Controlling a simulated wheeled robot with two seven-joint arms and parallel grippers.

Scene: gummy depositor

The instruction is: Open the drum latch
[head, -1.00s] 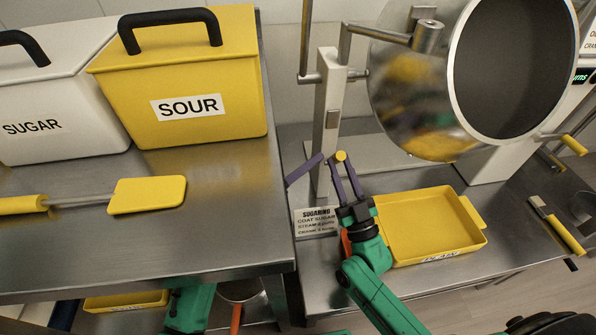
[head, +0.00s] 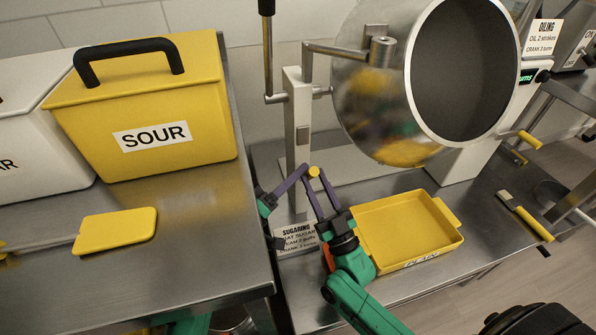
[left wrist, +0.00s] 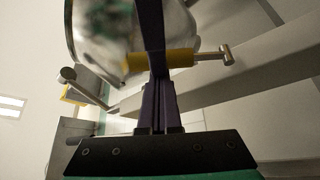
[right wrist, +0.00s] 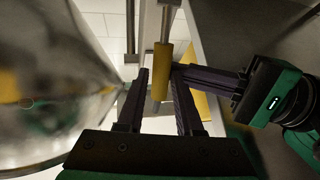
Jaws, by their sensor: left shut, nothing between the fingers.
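The steel drum (head: 375,125) is tilted, with its dark open mouth facing front right. Beside its lower left, a yellow grip, apparently the latch handle, shows end-on as a yellow tip (head: 314,171). The left wrist view shows this grip (left wrist: 180,59) on a metal rod. My left gripper (head: 304,170) is shut and empty, its purple fingertips at the grip; contact is unclear. My right gripper (head: 311,180) is open just below the grip. In the right wrist view, its fingers (right wrist: 160,75) stand on either side of the grip (right wrist: 161,68).
A yellow tray (head: 405,262) lies below the drum, right of my right gripper. A white post (head: 297,130) stands behind the grippers, near a sugaring sign (head: 297,238). A yellow SOUR bin (head: 150,110) and yellow scoop (head: 117,230) occupy the left table. Another yellow handle (head: 530,139) is at right.

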